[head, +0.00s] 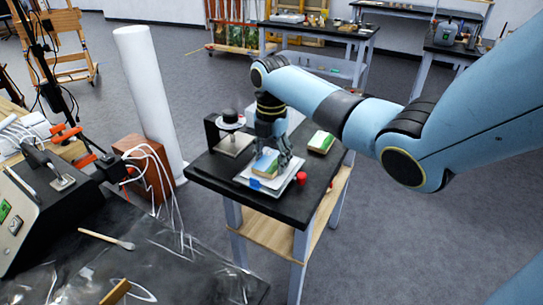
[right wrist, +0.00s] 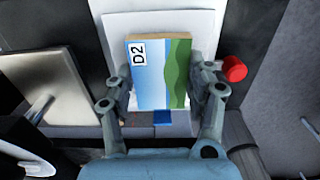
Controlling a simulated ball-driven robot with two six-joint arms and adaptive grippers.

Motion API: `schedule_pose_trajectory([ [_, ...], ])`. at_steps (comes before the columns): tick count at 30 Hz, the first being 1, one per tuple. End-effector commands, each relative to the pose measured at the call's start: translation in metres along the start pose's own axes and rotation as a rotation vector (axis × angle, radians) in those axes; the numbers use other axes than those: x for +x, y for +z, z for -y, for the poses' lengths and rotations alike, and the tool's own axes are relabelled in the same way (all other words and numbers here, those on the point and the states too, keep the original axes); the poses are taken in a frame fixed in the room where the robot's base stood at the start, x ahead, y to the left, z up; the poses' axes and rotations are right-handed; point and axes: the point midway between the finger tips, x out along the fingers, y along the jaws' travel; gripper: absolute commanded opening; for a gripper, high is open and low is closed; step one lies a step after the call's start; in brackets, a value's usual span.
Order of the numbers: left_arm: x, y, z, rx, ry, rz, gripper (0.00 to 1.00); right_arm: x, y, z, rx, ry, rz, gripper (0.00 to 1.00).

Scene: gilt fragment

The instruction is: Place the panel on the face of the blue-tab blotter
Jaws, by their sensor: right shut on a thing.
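The panel (right wrist: 158,72) is a small block with a blue and green painted face and a "D2" label. In the head view the panel (head: 266,163) is over the white blotter (head: 284,184) with a blue tab (head: 256,184). The blue tab (right wrist: 162,117) shows just below the panel in the right wrist view. My right gripper (right wrist: 160,95) is shut on the panel, with a finger at either side. I cannot tell whether the panel touches the blotter (right wrist: 205,30), which it partly hides. My left gripper is not in view.
Another green-faced block (head: 321,142) lies on the black tabletop (head: 225,172) to the right. A red knob-like thing (head: 301,177) is beside the blotter's right edge. A metal stand (head: 231,122) is to the left. A tall white cylinder (head: 148,95) stands on the floor at left.

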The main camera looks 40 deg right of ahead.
Motion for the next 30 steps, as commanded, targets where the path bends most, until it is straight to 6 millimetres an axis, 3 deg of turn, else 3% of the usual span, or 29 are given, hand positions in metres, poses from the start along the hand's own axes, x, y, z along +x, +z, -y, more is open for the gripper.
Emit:
schedule_pose_trajectory([
  [6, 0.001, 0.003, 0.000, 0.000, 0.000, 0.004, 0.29, 0.003, 0.000, 0.000, 0.001, -0.001, 0.000, 0.22],
  [7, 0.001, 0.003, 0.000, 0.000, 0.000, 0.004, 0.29, 0.003, 0.000, 0.000, 0.001, -0.001, 0.000, 0.55],
  [12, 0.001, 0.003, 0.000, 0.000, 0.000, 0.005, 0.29, 0.003, 0.000, 0.000, 0.001, 0.000, 0.000, 0.77],
  [23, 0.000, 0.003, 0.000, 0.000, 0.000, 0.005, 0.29, -0.004, 0.001, 0.000, 0.001, 0.001, 0.001, 0.77],
  [30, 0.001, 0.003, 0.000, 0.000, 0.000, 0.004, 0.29, -0.051, 0.001, -0.001, 0.000, 0.004, 0.003, 0.77],
])
